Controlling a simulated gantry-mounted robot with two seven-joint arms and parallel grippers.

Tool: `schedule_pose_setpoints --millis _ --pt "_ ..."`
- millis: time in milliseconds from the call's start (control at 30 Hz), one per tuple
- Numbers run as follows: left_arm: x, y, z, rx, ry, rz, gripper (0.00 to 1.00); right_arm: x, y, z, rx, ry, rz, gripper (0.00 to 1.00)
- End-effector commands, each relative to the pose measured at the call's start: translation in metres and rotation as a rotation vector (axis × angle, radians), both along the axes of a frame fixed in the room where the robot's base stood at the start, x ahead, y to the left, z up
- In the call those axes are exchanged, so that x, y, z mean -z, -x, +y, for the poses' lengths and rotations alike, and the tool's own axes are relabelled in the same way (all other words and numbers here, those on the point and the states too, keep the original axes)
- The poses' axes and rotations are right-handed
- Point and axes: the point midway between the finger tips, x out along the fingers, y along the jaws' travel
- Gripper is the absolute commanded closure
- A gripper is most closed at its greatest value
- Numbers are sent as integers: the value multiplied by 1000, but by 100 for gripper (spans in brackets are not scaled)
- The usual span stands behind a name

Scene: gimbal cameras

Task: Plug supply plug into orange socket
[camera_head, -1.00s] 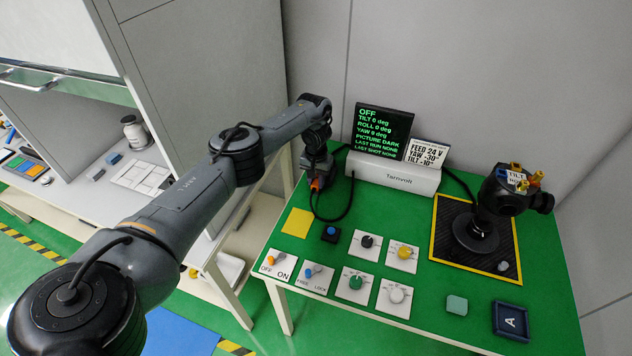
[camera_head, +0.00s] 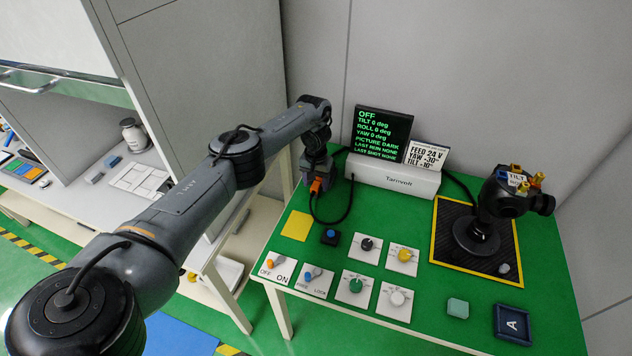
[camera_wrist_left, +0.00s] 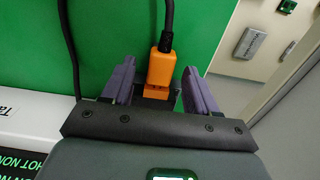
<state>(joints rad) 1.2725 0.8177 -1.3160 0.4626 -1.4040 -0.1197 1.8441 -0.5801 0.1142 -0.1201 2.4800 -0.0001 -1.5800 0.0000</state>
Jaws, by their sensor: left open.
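The orange supply plug (camera_wrist_left: 160,68) with its black cable shows in the left wrist view, between the two purple fingers of my left gripper (camera_wrist_left: 158,88). The fingers are open, with a gap on each side of the plug. In the head view my left gripper (camera_head: 318,188) is low at the green table's back left corner, and a bit of orange shows at its tip. Coloured parts, one of them orange (camera_head: 515,168), sit on top of the black gimbal camera (camera_head: 506,195) at the right. Which part is the orange socket is too small to tell. My right gripper is not in view.
A white Tarnvolt unit (camera_head: 393,177) with a dark screen (camera_head: 383,133) and a card (camera_head: 427,157) stands at the back. Several knobs and switches fill the green table's (camera_head: 425,300) front left. A yellow square (camera_head: 297,225) lies near the gripper. A dark tray (camera_head: 511,322) is front right.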

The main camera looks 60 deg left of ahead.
Motion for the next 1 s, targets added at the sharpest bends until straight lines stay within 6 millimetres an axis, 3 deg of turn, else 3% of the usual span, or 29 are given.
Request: schedule_pose_setpoints --millis 267,433,700,1000 --pt "-9 0 0 0 1 1 42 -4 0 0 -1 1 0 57" --pt "-34 0 0 -1 0 -1 42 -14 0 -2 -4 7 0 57" --pt "-81 0 0 0 0 0 42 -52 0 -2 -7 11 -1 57" --pt "-106 0 0 0 -1 1 42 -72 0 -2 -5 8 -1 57"
